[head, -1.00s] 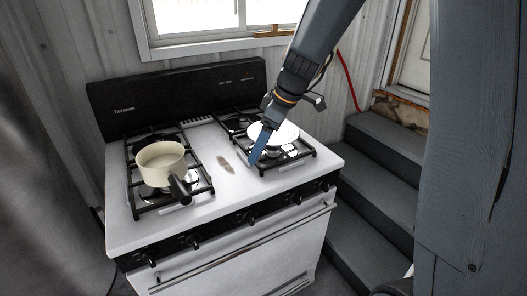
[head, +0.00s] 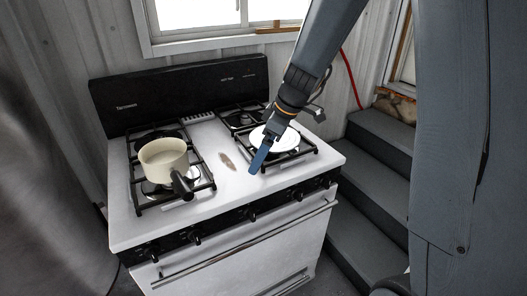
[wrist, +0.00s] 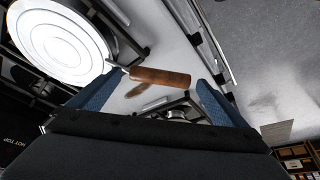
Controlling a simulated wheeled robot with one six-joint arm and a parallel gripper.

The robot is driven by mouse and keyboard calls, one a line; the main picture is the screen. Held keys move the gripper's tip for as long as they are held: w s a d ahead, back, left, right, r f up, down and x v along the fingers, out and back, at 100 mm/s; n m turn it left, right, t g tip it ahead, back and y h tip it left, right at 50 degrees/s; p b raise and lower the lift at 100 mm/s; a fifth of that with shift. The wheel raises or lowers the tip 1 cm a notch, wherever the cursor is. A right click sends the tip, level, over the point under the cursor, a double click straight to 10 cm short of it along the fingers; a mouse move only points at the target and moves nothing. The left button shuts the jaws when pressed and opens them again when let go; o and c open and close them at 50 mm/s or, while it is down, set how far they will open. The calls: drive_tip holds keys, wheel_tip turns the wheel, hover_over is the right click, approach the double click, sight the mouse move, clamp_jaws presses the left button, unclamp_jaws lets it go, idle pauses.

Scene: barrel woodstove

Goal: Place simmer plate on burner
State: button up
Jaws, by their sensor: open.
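The simmer plate (head: 275,138), a white disc, lies on the grate of the right-hand front burner. It fills the upper left of the wrist view (wrist: 60,38), where its brown wooden handle (wrist: 160,77) points toward the right. My gripper (head: 258,157) is at the near left edge of the plate, low over the stovetop. In the wrist view its blue fingers (wrist: 161,82) are spread, with the handle between them and clear space on both sides. The burner (head: 292,150) is mostly hidden under the plate.
A cream saucepan (head: 163,160) with a dark handle stands on the left front burner. The stove's black backguard (head: 180,95) rises behind. Grey steps (head: 375,185) are at the right.

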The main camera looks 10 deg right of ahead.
drive_tip(key=shift+r, duration=0.1)
drive_tip(key=b+v, duration=0.3)
drive_tip(key=v, duration=0.9)
drive_tip(key=s+d+f+m+g+h, duration=0.1)
drive_tip(key=s+d+f+m+h, duration=0.2)
drive_tip(key=s+f+m, duration=0.9)
drive_tip(key=s+f, duration=0.4)
drive_tip(key=shift+s+d+h, duration=0.2)
drive_tip(key=shift+s+h, duration=0.05)
drive_tip(key=shift+h, duration=0.15)
